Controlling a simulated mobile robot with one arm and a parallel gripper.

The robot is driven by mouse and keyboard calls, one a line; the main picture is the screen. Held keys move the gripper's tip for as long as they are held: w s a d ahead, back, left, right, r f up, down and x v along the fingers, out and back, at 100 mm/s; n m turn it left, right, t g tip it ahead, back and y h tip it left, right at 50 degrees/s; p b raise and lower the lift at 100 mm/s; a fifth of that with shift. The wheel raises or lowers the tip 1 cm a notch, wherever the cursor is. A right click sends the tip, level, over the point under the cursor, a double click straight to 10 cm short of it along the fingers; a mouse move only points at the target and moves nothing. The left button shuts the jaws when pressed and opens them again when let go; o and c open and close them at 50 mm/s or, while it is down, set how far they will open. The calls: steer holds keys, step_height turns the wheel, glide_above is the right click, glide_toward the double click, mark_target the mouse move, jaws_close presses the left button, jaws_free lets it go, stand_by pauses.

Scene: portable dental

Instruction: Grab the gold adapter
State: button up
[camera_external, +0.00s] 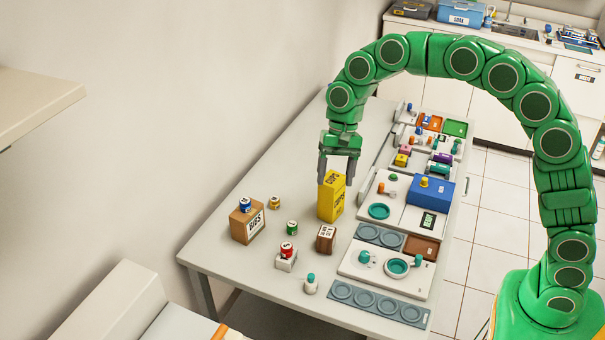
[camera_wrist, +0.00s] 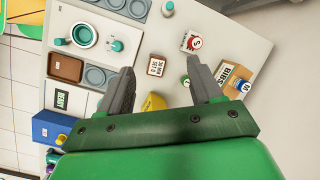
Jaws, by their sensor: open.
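A small gold cylinder (camera_external: 274,202), which looks like the gold adapter, stands on the long table just right of the brown BIBS box. I cannot make it out in the wrist view. My gripper (camera_external: 337,176) is open and points down, to the right of the gold cylinder. Its fingers overlap the top of a tall yellow box (camera_external: 331,203) in the outside view; whether they touch it I cannot tell. In the wrist view my gripper (camera_wrist: 162,76) has nothing between its fingertips, and the yellow box (camera_wrist: 153,102) shows between the fingers.
A blue cylinder (camera_external: 245,204) sits on the BIBS box (camera_external: 247,225). A green cylinder (camera_external: 292,227), a red cylinder (camera_external: 287,248) on a white box and a brown box (camera_external: 326,238) stand nearby. Trays and a blue box (camera_external: 431,193) line the right side. The table's left back is clear.

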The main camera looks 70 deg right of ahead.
steer(key=w+d+f+m+t, duration=0.1)
steer(key=w+d+f+m, duration=0.25)
steer(key=w, duration=0.35)
steer(key=w+d+f+m, duration=0.2)
steer(key=w+d+f, duration=0.15)
steer(key=w, duration=0.35)
steer(key=m+t, duration=0.1)
steer(key=m, duration=0.5)
glide_toward(275, 199)
step_height(275, 199, down, 3)
steer(key=shift+w+a+x, duration=0.15)
steer(key=shift+x, duration=1.7)
steer(key=shift+w+a+x, duration=0.1)
steer(key=shift+a+x, duration=0.1)
steer(key=shift+x, duration=1.6)
steer(key=shift+r, duration=0.15)
steer(key=c, duration=1.1)
